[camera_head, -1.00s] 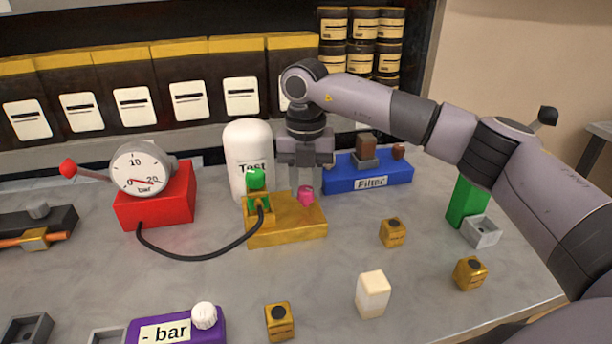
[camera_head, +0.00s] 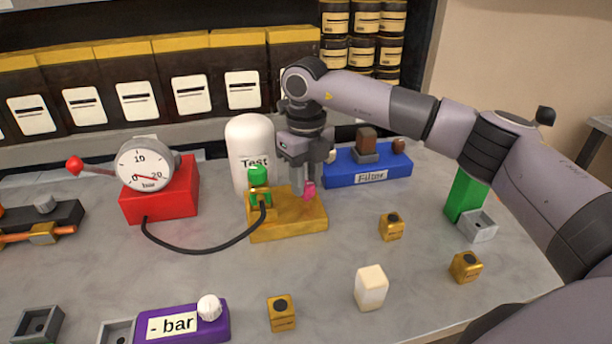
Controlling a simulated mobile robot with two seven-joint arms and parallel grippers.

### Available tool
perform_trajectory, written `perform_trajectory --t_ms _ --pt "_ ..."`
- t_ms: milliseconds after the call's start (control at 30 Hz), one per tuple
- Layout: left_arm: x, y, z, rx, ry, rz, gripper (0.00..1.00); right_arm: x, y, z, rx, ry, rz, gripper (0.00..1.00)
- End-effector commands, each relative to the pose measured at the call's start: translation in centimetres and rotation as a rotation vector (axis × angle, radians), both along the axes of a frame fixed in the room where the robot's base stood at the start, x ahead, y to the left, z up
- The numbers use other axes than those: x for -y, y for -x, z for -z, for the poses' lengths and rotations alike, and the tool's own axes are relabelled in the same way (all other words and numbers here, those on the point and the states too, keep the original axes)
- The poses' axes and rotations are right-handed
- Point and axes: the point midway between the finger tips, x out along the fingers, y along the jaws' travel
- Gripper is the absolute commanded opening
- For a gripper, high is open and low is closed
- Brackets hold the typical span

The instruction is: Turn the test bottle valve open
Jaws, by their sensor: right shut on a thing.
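The white test bottle (camera_head: 249,147), labelled "Test", stands upright behind a yellow block (camera_head: 288,222) at the middle of the table. A pink valve knob (camera_head: 309,190) sits on top of the yellow block, at its right part. My right gripper (camera_head: 304,187) points straight down over the block, shut on the pink knob, with its fingers partly hiding the knob. A green connector (camera_head: 259,187) stands on the block's left part, with a black hose (camera_head: 205,252) running from it to the red gauge box. My left gripper is out of view.
A red box with a gauge (camera_head: 147,165) stands left and a blue "Filter" block (camera_head: 370,177) right behind. A purple "- bar" block (camera_head: 181,324), a cream block (camera_head: 371,287) and small brass cubes (camera_head: 391,227) lie in front.

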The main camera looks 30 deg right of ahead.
Motion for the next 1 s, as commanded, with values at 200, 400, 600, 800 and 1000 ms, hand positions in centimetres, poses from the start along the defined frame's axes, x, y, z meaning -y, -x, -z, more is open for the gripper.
perform_trajectory --t_ms 200,400,600,800,1000 --pt "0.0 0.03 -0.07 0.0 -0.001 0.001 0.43 0.0 -0.04 -0.12 0.002 0.0 -0.024 0.02" --pt "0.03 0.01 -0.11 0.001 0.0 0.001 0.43 0.0 -0.04 -0.12 0.003 -0.001 -0.025 0.02" --pt "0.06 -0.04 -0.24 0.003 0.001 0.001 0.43 0.0 -0.04 -0.12 0.003 -0.001 -0.025 0.52" --pt "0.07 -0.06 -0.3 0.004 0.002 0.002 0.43 0.01 -0.02 -0.07 0.002 0.0 -0.024 0.58" --pt "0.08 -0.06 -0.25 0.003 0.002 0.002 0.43 -0.01 -0.07 -0.69 0.004 -0.001 -0.023 0.58"
